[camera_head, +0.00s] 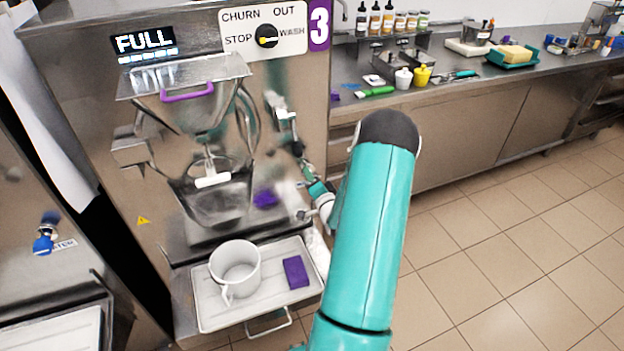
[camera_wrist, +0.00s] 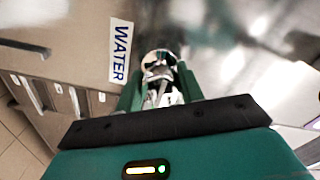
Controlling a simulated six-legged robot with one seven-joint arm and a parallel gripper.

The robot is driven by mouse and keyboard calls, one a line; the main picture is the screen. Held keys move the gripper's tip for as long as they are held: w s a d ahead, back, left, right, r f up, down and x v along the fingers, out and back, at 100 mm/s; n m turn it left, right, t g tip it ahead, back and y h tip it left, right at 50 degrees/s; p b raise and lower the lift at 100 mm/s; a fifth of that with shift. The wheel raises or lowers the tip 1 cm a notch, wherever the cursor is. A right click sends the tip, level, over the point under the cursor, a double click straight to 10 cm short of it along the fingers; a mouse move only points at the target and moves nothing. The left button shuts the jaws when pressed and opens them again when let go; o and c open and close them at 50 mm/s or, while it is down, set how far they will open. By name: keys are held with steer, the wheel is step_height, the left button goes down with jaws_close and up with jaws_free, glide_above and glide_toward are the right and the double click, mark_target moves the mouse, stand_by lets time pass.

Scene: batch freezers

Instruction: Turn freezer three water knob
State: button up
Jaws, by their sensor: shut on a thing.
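Freezer three (camera_head: 100,100) is a steel machine with a purple "3" plate (camera_head: 318,22) at its top right. In the wrist view a white WATER label (camera_wrist: 121,50) is on its steel front. My gripper (camera_wrist: 161,88) is beside that label, shut on a shiny metal part between its green fingers, at the place of the water knob (camera_wrist: 159,66). The knob is mostly covered by the fingers, and its turn angle cannot be told. In the head view my teal arm reaches to the lower right of the freezer front and hides much of the contact.
A tray (camera_head: 212,314) below the hopper holds a white pitcher (camera_head: 236,268) and a purple block (camera_head: 296,272). A selector dial (camera_head: 267,36) is at the top. Another freezer with a blue water knob (camera_head: 45,238) stands left. Tiled floor is clear at right.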

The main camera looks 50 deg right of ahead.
stand_by(0.4)
steer(key=o, duration=1)
steer(key=shift+s, duration=0.1)
steer(key=v, duration=1.3)
steer(key=shift+s+a, duration=0.2)
steer(key=shift+s, duration=0.05)
steer(key=shift+w, duration=0.1)
